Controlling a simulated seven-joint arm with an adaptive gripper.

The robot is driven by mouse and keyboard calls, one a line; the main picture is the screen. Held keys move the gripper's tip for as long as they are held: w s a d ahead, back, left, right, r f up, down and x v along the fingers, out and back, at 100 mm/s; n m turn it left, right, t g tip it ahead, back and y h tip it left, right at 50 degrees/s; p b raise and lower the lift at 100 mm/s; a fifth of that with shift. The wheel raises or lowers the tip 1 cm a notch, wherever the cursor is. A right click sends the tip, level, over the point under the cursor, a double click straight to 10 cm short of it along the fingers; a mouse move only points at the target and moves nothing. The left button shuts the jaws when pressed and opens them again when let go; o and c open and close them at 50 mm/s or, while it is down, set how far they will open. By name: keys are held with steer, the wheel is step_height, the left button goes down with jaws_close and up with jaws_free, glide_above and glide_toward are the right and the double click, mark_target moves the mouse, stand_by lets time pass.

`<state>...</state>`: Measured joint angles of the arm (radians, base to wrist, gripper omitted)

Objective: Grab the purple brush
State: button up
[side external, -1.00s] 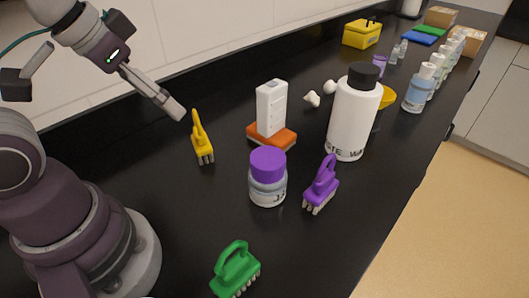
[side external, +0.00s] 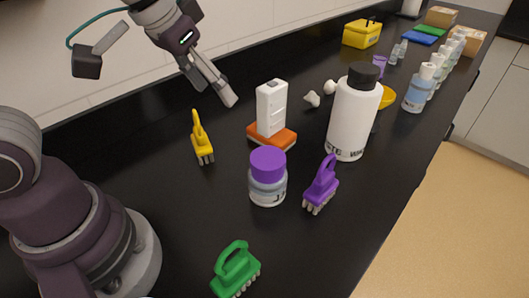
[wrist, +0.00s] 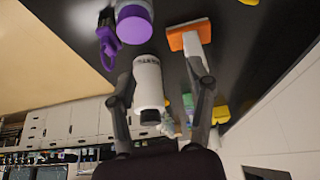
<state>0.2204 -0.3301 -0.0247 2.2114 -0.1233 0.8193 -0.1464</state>
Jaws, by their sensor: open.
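The purple brush (side external: 321,187) stands bristles down on the black counter, handle up, right of a purple-capped jar (side external: 268,178). In the wrist view the purple brush (wrist: 108,42) is at the upper left, beside the jar (wrist: 133,22). My gripper (side external: 229,97) is in the air above the back of the counter, left of and well away from the purple brush. In the wrist view my gripper's (wrist: 165,88) two fingers are spread apart with nothing held between them. The white bottle (wrist: 148,85) shows beyond, between the fingers.
A tall white bottle (side external: 352,115) stands behind the purple brush. An orange scrubber (side external: 271,137) bears a white box (side external: 271,107). A yellow brush (side external: 202,142) and a green brush (side external: 236,270) stand on the counter (side external: 160,200). Several small bottles line the far right.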

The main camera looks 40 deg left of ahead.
steer(key=w+d+f, duration=0.3)
steer(key=w+d, duration=0.2)
steer(key=d, duration=0.2)
glide_toward(325, 175)
steer(key=shift+g, duration=0.4)
steer(key=x, duration=1)
steer(key=shift+w, duration=0.3)
steer(key=shift+r, duration=0.1)
jaws_close()
